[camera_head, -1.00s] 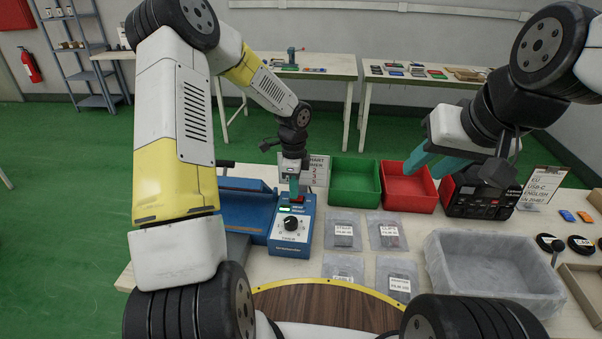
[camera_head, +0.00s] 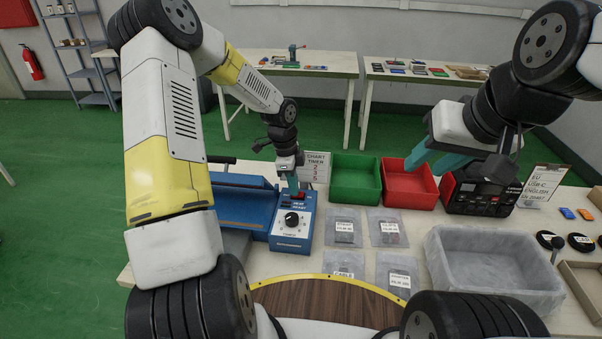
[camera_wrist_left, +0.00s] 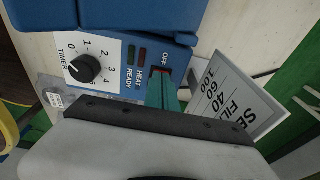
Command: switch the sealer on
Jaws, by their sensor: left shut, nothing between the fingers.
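The blue sealer (camera_head: 290,242) stands on the table in the head view, with a long blue body (camera_head: 238,208) to its left. Its white panel carries a black timer knob (camera_wrist_left: 85,68), pointing near 0 in the left wrist view. Beside it are dark HEAT and READY lamps (camera_wrist_left: 137,54). A red switch (camera_wrist_left: 164,74) by the word OFF is partly hidden by my fingers. My left gripper (camera_head: 294,188) is shut and empty, its teal tips at or very near the switch; contact is unclear. My right gripper (camera_head: 432,163) is open and empty above the red bin.
A green bin (camera_head: 356,178) and red bin (camera_head: 408,187) stand right of the sealer. Labelled bags (camera_head: 344,228) and a clear lined tray (camera_head: 490,270) lie in front.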

